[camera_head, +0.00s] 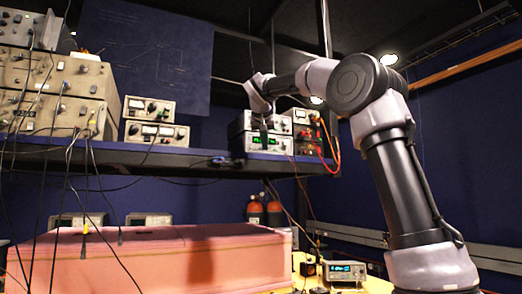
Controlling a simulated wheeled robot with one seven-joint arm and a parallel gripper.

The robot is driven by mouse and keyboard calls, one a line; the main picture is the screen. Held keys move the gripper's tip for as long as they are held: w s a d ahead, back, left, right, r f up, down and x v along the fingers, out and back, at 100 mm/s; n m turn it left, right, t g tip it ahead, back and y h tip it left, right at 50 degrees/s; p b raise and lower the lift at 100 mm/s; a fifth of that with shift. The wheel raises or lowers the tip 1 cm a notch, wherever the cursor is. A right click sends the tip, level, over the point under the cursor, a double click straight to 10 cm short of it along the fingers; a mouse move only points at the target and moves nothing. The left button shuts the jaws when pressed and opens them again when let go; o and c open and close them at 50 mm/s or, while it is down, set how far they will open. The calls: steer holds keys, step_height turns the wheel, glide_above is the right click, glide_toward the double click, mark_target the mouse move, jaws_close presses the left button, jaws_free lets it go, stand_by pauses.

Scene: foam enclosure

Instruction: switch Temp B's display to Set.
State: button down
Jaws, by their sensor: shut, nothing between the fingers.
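My gripper (264,130) points down right in front of these units, shut and empty. It hides part of both front panels. I cannot tell whether its tips touch a panel.
The shelf (200,161) carries larger beige instruments (55,85) with hanging cables at left, smaller meter boxes (150,108), and units with red cables (303,132) just right of the stack. A pink foam block (160,262) lies below. A bench meter (345,271) sits lower right.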

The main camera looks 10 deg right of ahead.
steer(key=shift+w+a, duration=0.1)
steer(key=shift+w, duration=0.3)
steer(key=shift+w+a, duration=0.1)
steer(key=shift+w, duration=0.2)
stand_by(0.6)
steer(key=shift+s, duration=0.15)
steer(key=shift+s+d, duration=0.2)
steer(key=shift+s, duration=0.35)
steer(key=shift+s, duration=0.1)
steer(key=shift+s+d, duration=0.2)
steer(key=shift+s, duration=0.55)
steer(key=shift+s+d, duration=0.25)
steer(key=shift+s, duration=0.55)
steer(key=shift+s+d, duration=0.2)
steer(key=shift+s, duration=0.55)
